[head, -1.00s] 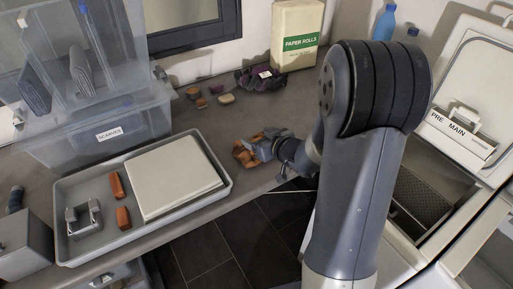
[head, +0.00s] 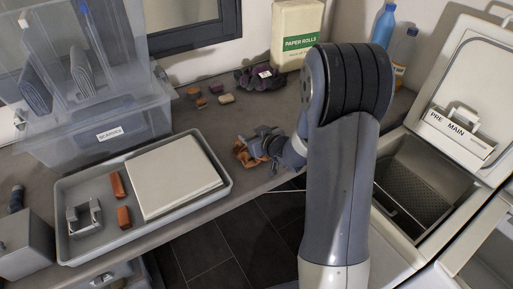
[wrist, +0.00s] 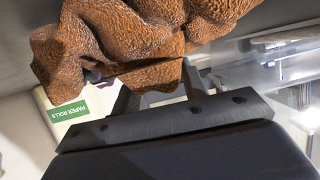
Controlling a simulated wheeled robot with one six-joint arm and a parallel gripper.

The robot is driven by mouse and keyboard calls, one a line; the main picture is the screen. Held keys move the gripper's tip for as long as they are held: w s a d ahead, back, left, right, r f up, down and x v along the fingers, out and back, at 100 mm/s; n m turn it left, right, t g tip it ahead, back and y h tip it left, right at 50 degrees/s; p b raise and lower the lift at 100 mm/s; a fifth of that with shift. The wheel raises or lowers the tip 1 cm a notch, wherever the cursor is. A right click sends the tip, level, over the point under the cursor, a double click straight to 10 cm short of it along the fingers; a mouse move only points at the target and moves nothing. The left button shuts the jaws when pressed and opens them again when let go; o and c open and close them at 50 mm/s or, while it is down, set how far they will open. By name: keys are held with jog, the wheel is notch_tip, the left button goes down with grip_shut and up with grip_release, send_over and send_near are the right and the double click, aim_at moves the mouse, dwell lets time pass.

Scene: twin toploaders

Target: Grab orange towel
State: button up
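The orange towel (head: 247,157) lies crumpled on the grey counter near its front edge in the head view. It fills the upper part of the wrist view (wrist: 150,38). My gripper (head: 259,145) is right at the towel and covers part of it in the head view. In the wrist view my gripper's two fingers (wrist: 155,80) stand apart, with a fold of the towel at and between their tips. The fingertips are partly hidden by the cloth. I see no clear squeeze on it.
A grey tray (head: 222,190) with a white slab, orange blocks and a grey clamp-like part is to the left. Behind are a dark purple cloth (head: 262,78), small blocks and a paper rolls box (head: 296,30). An open toploader (head: 415,190) stands right.

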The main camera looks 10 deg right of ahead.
jog(key=c, duration=0.5)
jog(key=shift+c, duration=0.2)
